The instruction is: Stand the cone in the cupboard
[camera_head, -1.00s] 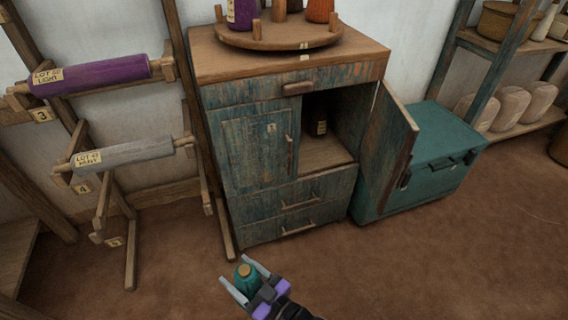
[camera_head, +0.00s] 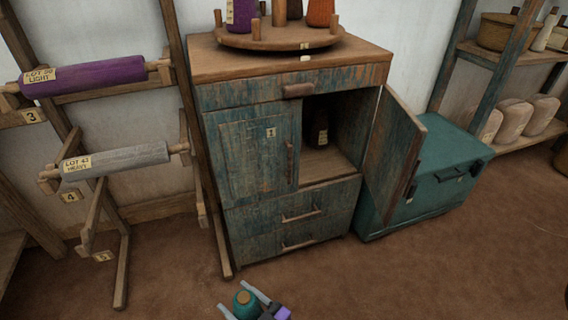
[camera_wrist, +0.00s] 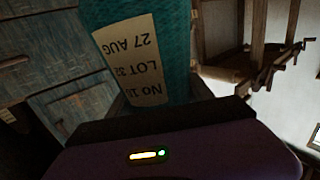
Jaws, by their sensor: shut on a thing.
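A teal cone (camera_head: 245,304) with a tan top is between the fingers of my gripper (camera_head: 246,300), low at the bottom of the head view. In the wrist view the teal cone (camera_wrist: 172,45) fills the top middle, and its cream label reads upside down. My gripper is shut on it. The blue, worn cupboard (camera_head: 285,150) stands ahead of my gripper. Its right door (camera_head: 395,150) is open outward and its left door (camera_head: 257,155) is shut. A dark labelled cone (camera_head: 319,128) stands inside the open compartment, towards the back; the shelf in front of it is bare.
A round wooden tray (camera_head: 280,37) with cones and pegs is on the cupboard top. A teal chest (camera_head: 430,180) stands to the right, behind the open door. A rack with rollers (camera_head: 115,158) is on the left. The floor before the cupboard is clear.

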